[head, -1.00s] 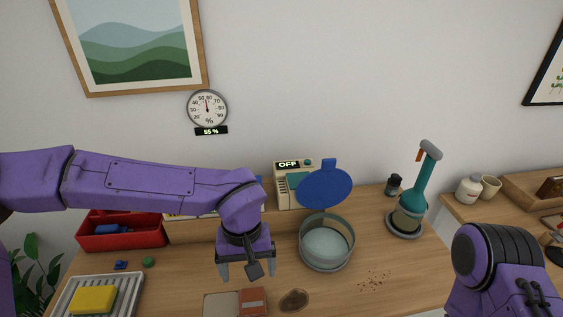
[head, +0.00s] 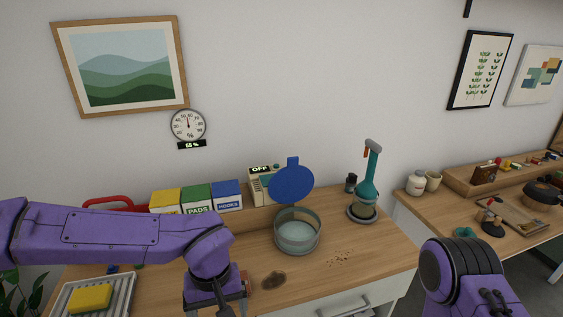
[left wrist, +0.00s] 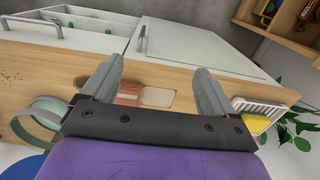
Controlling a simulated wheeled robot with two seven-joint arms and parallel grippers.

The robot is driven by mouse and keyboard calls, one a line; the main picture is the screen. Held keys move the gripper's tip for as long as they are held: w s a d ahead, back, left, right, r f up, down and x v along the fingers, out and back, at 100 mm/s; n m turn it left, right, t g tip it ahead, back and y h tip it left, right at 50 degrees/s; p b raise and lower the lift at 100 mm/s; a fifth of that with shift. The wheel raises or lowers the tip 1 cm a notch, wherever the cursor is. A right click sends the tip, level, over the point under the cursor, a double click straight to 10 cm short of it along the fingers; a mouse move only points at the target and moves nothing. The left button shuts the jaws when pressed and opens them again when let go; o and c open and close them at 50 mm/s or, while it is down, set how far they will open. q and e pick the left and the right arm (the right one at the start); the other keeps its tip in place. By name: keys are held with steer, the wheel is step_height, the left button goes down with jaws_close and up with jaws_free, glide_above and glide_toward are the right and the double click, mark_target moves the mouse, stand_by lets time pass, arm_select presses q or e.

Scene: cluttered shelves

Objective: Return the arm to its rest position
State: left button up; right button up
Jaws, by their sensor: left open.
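My left arm comes in from the left in the head view, bent down at the wrist. Its gripper (head: 216,304) is over the front part of the wooden bench (head: 340,277), partly cut off by the picture's lower edge. In the left wrist view the two grey fingers (left wrist: 158,80) are spread apart with nothing between them. Beyond them are the bench's front edge, a red-brown block (left wrist: 128,93) and a pale pad (left wrist: 157,97). A purple part of my right arm (head: 462,272) shows at the lower right, but its gripper is out of view.
A round glass-like container (head: 297,236) with a raised blue lid (head: 292,184) stands right of my left gripper. A teal long-necked device (head: 368,175) is further right. A ribbed tray (head: 120,295) with a yellow sponge (head: 90,297) lies left.

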arm_select(q)
steer(key=s+a+f+n+t+y+b, duration=0.1)
steer(key=s+a+f+y, duration=0.3)
steer(key=f, duration=0.6)
steer(key=a+f+n+t+y+b, duration=0.1)
steer(key=a+f+n+b, duration=0.1)
steer(key=a+f, duration=0.6)
steer(key=s+a+f+t+b, duration=0.1)
steer(key=s+a+f, duration=0.1)
steer(key=s+f, duration=0.4)
steer(key=s+a+f+h+b, duration=0.1)
steer(key=s+a+f, duration=0.2)
steer(key=s+f, duration=0.4)
steer(key=shift+a+f+t, duration=0.35)
steer(key=shift+f+t, duration=0.05)
steer(key=shift+f, duration=0.4)
arm_select(e)
steer(key=f, duration=0.5)
steer(key=shift+w+f, duration=0.2)
steer(key=shift+w, duration=0.1)
